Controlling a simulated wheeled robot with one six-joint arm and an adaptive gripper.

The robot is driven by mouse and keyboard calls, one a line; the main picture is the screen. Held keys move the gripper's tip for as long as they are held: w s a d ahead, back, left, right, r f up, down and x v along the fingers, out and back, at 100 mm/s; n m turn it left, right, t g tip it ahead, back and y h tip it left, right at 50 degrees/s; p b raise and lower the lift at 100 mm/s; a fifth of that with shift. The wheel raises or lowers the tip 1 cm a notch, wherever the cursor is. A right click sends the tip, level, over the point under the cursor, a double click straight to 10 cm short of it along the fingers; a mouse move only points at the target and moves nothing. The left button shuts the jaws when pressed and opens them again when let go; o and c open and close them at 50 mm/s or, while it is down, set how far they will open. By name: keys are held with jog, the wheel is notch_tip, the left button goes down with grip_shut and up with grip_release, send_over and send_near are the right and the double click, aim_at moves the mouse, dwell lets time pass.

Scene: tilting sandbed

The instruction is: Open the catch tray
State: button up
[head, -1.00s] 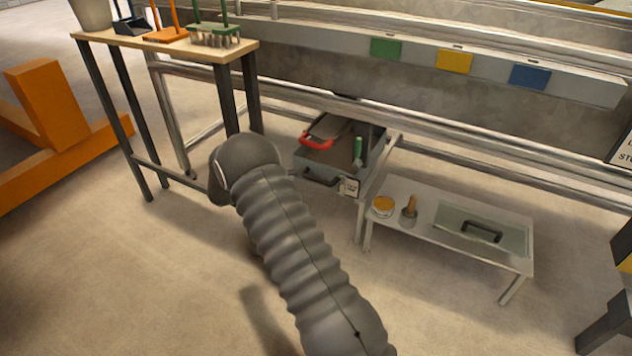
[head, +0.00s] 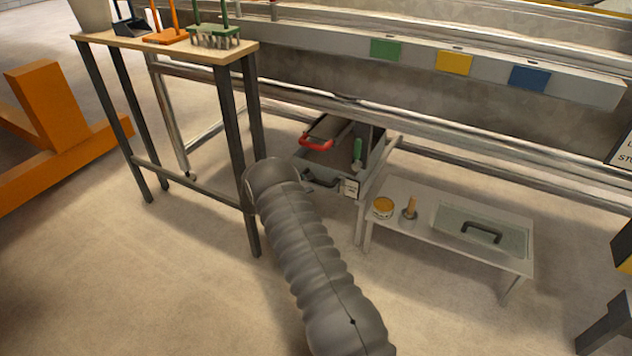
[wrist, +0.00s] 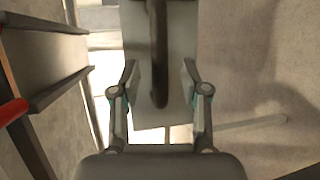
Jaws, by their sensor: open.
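The catch tray (head: 366,182) is a grey drawer low under the sandbed in the head view. Its dark front handle (head: 322,182) sits close to my arm's rounded joint. A red-handled tool and a green-handled tool lie in the tray. My gripper is hidden behind my arm in the head view. In the wrist view my gripper (wrist: 160,72) is open, its two fingers apart with nothing gripped. A dark bar handle on a pale grey panel (wrist: 178,45) shows between the fingers. I cannot tell whether this is the tray front or the bench plate, nor whether anything touches.
A low white bench (head: 400,241) stands right of the tray with a yellow jar (head: 383,207), a brush (head: 410,212) and a handled plate (head: 453,218). A tool table (head: 150,43) with dark legs stands left. The floor in front is clear.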

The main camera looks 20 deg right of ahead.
aim_at(314, 181)
jog(key=shift+x, duration=2)
grip_shut()
